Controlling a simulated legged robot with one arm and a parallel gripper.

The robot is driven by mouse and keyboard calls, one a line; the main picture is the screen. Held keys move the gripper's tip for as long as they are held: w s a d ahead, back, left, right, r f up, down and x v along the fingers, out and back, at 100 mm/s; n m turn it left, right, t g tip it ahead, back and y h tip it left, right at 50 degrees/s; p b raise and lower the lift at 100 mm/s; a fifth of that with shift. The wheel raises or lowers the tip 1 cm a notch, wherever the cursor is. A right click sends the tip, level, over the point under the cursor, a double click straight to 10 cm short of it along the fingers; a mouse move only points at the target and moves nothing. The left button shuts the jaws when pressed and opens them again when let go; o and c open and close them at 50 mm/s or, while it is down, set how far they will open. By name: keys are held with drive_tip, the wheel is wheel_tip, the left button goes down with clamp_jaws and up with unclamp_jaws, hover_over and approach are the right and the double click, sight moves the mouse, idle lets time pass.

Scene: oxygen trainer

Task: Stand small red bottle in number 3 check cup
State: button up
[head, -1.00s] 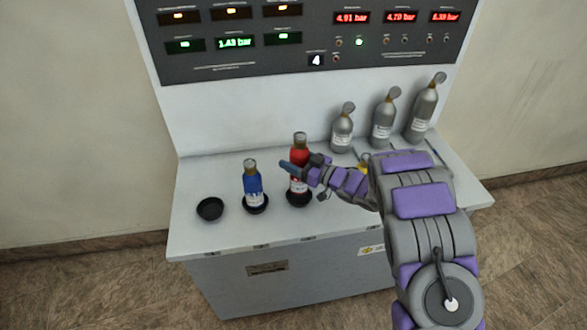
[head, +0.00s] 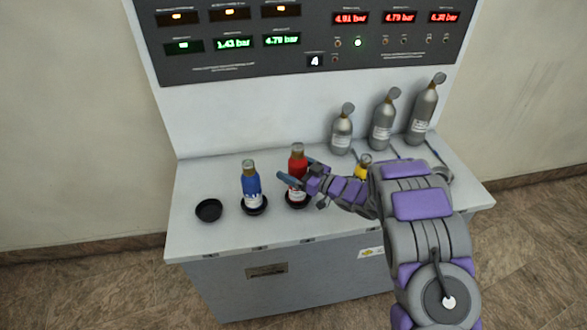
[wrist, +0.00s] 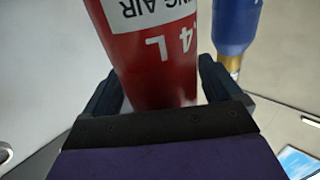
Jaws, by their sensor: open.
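The small red bottle (head: 297,160) stands upright in the rightmost of three black check cups (head: 298,202) on the bench. It also fills the middle of the wrist view (wrist: 152,55), with white label lettering. My gripper (head: 298,174) is at the bottle from the right. Its two fingers are open, one on each side of the bottle; a small gap shows at the finger edges in the wrist view. The cup numbers cannot be read.
A blue bottle (head: 251,184) stands in the middle cup, close left of the red one. The left cup (head: 208,210) is empty. A yellow bottle (head: 364,167) is partly behind my arm. Several grey cylinders, one here (head: 382,120), stand at the back right below the display panel (head: 310,38).

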drive_tip(key=shift+s+d, duration=0.1)
drive_tip(key=p+v, duration=0.2)
drive_tip(key=v, duration=0.9)
drive_tip(key=shift+s+d, duration=0.15)
drive_tip(key=shift+d, duration=0.15)
